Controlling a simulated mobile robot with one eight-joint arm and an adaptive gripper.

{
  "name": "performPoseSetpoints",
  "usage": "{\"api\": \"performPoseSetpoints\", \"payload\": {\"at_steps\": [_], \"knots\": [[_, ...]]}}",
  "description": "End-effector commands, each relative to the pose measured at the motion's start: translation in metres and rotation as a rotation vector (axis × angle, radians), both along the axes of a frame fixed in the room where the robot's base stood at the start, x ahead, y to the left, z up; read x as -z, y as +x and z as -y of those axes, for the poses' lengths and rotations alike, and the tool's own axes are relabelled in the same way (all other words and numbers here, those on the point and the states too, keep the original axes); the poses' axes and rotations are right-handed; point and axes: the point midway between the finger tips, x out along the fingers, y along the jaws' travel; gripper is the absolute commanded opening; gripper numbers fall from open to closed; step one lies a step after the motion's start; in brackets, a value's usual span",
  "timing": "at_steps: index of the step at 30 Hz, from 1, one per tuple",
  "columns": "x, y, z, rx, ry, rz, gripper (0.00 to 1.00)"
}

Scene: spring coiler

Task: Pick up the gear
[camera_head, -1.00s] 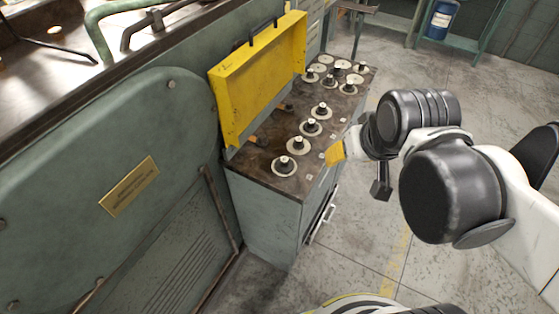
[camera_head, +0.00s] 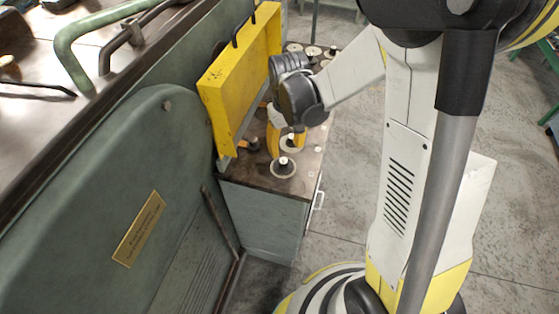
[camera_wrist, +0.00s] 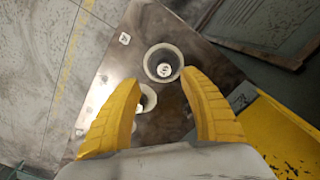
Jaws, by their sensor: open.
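Several round pale gears with dark hubs stand on the dark top of a small cabinet (camera_head: 245,176). The front gear (camera_head: 283,168) shows clear of my fingers in the head view. In the wrist view this gear (camera_wrist: 163,63) lies just beyond and between the fingertips. A second gear (camera_head: 291,143) is partly hidden by my fingers; in the wrist view it (camera_wrist: 147,98) sits by the left finger, partly covered. My gripper (camera_head: 285,145) is open and empty above the cabinet top, its yellow fingers (camera_wrist: 160,78) pointing down. Its exact height above the gears is unclear.
A yellow panel (camera_head: 235,85) stands upright along the cabinet's left side, close to my gripper. More gears (camera_head: 312,51) stand at the far end. A large green machine (camera_head: 90,200) fills the left. Open floor (camera_head: 350,150) lies to the right.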

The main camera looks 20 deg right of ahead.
Motion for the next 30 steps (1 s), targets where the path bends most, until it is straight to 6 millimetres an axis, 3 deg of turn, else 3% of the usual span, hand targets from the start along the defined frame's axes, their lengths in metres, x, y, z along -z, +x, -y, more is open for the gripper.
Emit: {"api": "performPoseSetpoints", "payload": {"at_steps": [3,10,18,25,30], "knots": [[0.018,0.000,0.000,0.000,0.000,0.001,0.50],[0.033,0.000,-0.003,0.000,0.000,0.001,0.50],[0.073,0.000,-0.007,0.001,0.000,0.002,0.50],[0.073,0.000,-0.007,0.001,0.000,0.002,0.50],[0.073,0.000,-0.007,0.000,0.000,0.002,0.00]]}}
